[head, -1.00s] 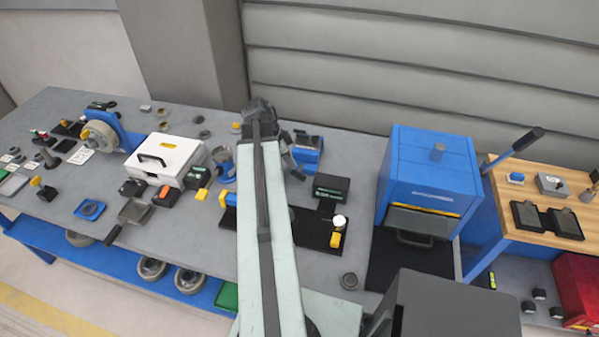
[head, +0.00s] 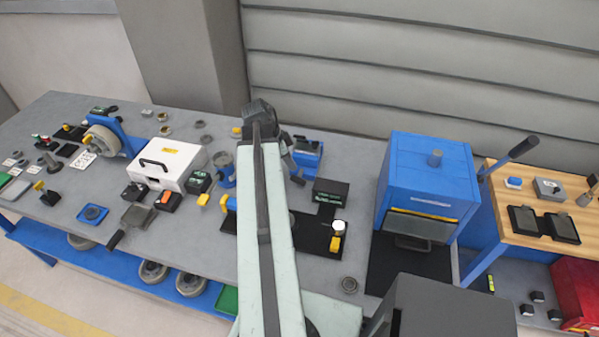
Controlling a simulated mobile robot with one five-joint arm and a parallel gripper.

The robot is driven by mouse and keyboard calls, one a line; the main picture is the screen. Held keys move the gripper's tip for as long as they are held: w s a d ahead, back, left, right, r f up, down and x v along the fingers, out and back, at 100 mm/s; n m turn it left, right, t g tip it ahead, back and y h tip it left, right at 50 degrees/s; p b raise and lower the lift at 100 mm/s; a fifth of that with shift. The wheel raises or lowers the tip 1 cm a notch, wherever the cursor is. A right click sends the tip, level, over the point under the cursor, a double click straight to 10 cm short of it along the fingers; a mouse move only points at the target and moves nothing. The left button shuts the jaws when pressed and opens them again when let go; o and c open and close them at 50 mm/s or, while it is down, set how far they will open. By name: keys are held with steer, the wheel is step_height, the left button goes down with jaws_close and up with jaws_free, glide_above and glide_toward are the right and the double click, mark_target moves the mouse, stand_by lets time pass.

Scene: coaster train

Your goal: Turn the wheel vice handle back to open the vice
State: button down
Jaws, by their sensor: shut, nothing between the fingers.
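A small blue vice-like fixture (head: 309,156) with dark jaws stands on the grey bench, just right of my raised arm. A dark slanted bar runs down its left side, close to my arm; I cannot tell whether it is the handle or part of my wrist. My arm rises through the middle of the view and bends at its dark elbow. It hides part of the bench and my gripper, so contact with the handle cannot be seen. A blue stand with a round wheel (head: 101,141) is at the far left of the bench.
A white case (head: 170,163) and small blocks stand left of my arm. A black mat (head: 312,237) with a yellow-knobbed piece lies right of it, below a black box (head: 331,190). A large blue oven-like box (head: 430,178) stands further right, beside a wooden-topped table (head: 515,215).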

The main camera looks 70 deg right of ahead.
step_height(320, 180, up, 5)
steer(key=p, duration=0.4)
steer(key=shift+f, duration=0.1)
steer(key=shift+w, duration=0.1)
